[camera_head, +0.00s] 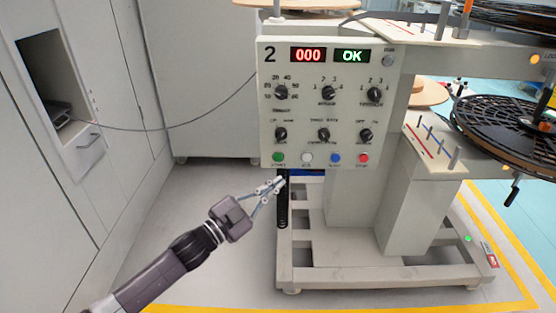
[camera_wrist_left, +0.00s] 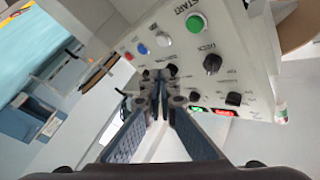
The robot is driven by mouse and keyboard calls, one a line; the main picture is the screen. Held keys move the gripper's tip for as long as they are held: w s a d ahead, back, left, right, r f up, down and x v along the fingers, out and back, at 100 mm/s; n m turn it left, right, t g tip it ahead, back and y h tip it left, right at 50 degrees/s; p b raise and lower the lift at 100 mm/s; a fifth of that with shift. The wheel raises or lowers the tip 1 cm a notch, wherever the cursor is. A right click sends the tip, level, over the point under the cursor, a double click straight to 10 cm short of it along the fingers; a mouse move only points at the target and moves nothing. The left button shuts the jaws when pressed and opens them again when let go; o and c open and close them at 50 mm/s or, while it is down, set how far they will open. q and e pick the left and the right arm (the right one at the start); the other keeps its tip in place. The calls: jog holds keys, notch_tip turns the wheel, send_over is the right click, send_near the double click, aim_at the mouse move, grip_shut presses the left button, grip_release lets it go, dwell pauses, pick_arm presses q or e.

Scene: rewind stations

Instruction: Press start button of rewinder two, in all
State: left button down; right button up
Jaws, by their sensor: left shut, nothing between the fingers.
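Rewinder two has a light panel (camera_head: 315,110) marked 2, with a red display reading 000 and a green one reading OK. Its green start button (camera_head: 278,157) is at the lower left of the panel, beside white, blue and red buttons. In the left wrist view the green button (camera_wrist_left: 196,23), labelled START, is at the top, above and right of the fingertips. My left gripper (camera_head: 277,184) is shut and empty, a little below the start button in the head view. The wrist view shows its fingers (camera_wrist_left: 162,92) together. My right gripper is not in view.
Several black knobs (camera_head: 323,134) sit above the button row. A black reel (camera_head: 505,122) is at the right. The rewinder's base frame (camera_head: 345,278) stands on the floor. Grey cabinets (camera_head: 50,150) line the left, with clear floor (camera_head: 195,205) between.

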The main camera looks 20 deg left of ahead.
aim_at(278, 157)
pick_arm(q)
jog(key=shift+w+a+b, duration=0.35)
jog(key=shift+w+b, duration=0.1)
jog(key=shift+w, duration=0.85)
jog(key=shift+w+a+b, duration=0.4)
jog(key=shift+w+b, duration=0.1)
jog(key=shift+w, duration=0.75)
jog(key=shift+w+a+b, duration=0.35)
jog(key=shift+w+b, duration=0.1)
jog(key=shift+w, duration=0.85)
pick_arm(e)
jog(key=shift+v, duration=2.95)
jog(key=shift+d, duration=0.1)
pick_arm(q)
jog(key=shift+w, duration=0.15)
jog(key=shift+w+a, duration=0.1)
jog(key=shift+w, duration=0.15)
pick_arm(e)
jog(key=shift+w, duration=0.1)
